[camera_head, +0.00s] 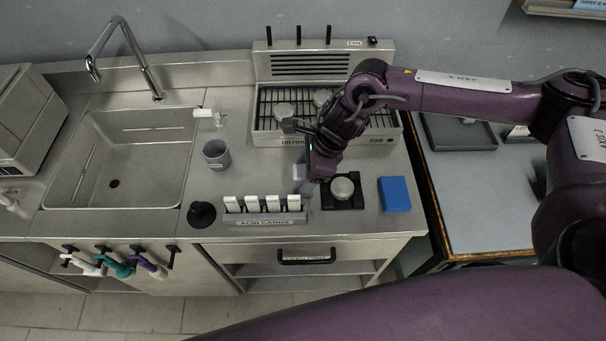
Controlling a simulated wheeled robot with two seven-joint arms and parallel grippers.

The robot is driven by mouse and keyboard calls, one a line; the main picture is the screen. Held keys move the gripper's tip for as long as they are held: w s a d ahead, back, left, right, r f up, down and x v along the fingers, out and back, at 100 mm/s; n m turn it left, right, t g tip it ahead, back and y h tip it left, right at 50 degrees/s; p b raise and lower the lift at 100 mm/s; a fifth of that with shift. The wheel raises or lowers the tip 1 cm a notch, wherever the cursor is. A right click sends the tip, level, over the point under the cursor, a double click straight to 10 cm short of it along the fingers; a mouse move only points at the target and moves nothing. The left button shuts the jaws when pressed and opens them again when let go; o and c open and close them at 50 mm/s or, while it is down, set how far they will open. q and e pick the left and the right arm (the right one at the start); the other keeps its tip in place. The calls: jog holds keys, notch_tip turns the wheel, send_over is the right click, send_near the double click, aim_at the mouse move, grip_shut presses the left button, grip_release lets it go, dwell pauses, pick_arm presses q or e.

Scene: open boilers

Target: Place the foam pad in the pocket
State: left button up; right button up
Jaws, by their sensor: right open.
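A blue block (394,194), which looks like the foam pad, lies flat on the steel counter near its right front corner. No pocket is clearly recognisable. A black square holder (328,202) with a round silver piece (342,188) in it sits just left of the block. My right gripper (303,184) points down over the counter, left of the black holder and behind the rack of white cards. It is open; its fingertips are small and partly hidden, and I see nothing held. It is well apart from the blue block. My left gripper is not in view.
A labelled rack (264,218) of white cards stands at the front edge, beside a black round-based object (201,214). A grey cup (216,153) and sink (128,185) are left. A drying rack (262,131) with jars stands behind. Bare counter lies around the cup.

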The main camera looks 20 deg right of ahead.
jog(key=shift+w+a+f, duration=0.1)
jog(key=shift+a+f, duration=0.15)
jog(key=shift+f, duration=0.35)
jog(key=c, duration=1.1)
jog(key=shift+r, duration=0.1)
